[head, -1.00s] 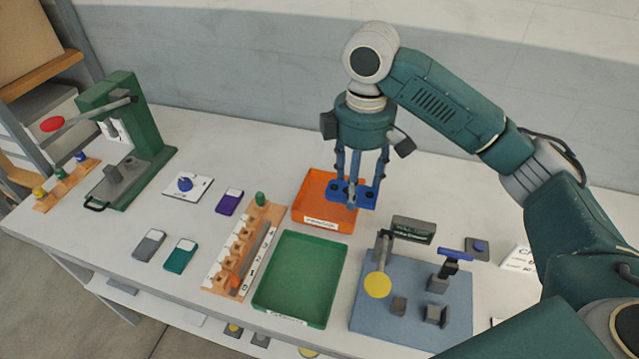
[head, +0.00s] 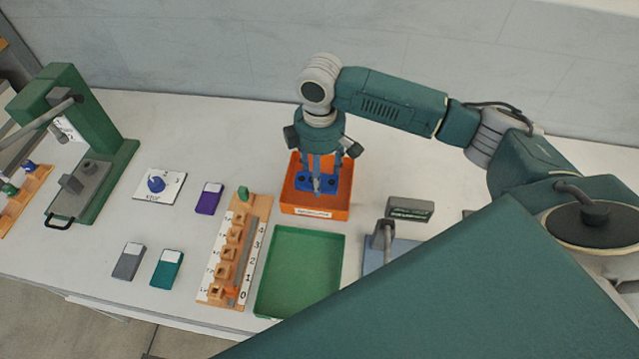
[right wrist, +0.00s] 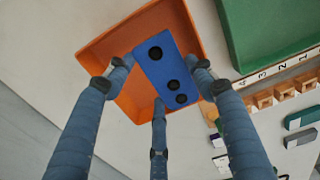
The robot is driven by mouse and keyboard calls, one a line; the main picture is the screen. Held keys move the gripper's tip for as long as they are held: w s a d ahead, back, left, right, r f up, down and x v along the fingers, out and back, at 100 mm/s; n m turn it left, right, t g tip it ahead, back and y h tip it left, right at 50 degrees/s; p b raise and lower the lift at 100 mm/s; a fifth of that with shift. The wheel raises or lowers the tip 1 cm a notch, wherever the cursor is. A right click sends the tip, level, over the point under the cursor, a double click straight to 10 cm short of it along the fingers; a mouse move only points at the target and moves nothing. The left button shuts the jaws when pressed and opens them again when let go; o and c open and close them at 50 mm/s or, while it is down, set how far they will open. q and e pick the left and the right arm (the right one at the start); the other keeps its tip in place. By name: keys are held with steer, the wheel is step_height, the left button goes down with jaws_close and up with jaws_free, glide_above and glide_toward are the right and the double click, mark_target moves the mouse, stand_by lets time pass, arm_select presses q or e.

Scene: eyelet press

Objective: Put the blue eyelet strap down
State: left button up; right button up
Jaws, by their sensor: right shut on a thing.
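The blue eyelet strap (head: 331,180) is a flat blue bar. In the right wrist view the strap (right wrist: 160,57) shows several dark round holes along it. My right gripper (head: 318,178) is shut on the strap and points down over the orange tray (head: 316,211). The right wrist view shows its fingers (right wrist: 160,85) around the strap, with the orange tray (right wrist: 105,45) behind it. I cannot tell whether the strap touches the tray floor. My left gripper is not in view.
A green tray (head: 300,272) lies in front of the orange one. Left of it is a wooden rack (head: 232,250) with a numbered scale. A green press (head: 110,150) stands at the left. A blue fixture board (head: 400,250) is partly hidden by my arm.

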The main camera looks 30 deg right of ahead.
steer(key=shift+f, duration=0.85)
steer(key=shift+s+f, duration=0.1)
steer(key=shift+f, duration=0.3)
step_height(320, 180, down, 3)
steer(key=shift+f+p, duration=0.2)
steer(key=shift+p, duration=0.25)
steer(key=shift+f, duration=0.1)
steer(key=o, duration=0.7)
steer(key=shift+f, duration=0.1)
steer(key=shift+o, duration=0.7)
step_height(320, 180, up, 11)
steer(key=b, duration=0.2)
steer(key=shift+a+b, duration=0.1)
steer(key=shift+b, duration=0.2)
steer(key=shift+r, duration=0.65)
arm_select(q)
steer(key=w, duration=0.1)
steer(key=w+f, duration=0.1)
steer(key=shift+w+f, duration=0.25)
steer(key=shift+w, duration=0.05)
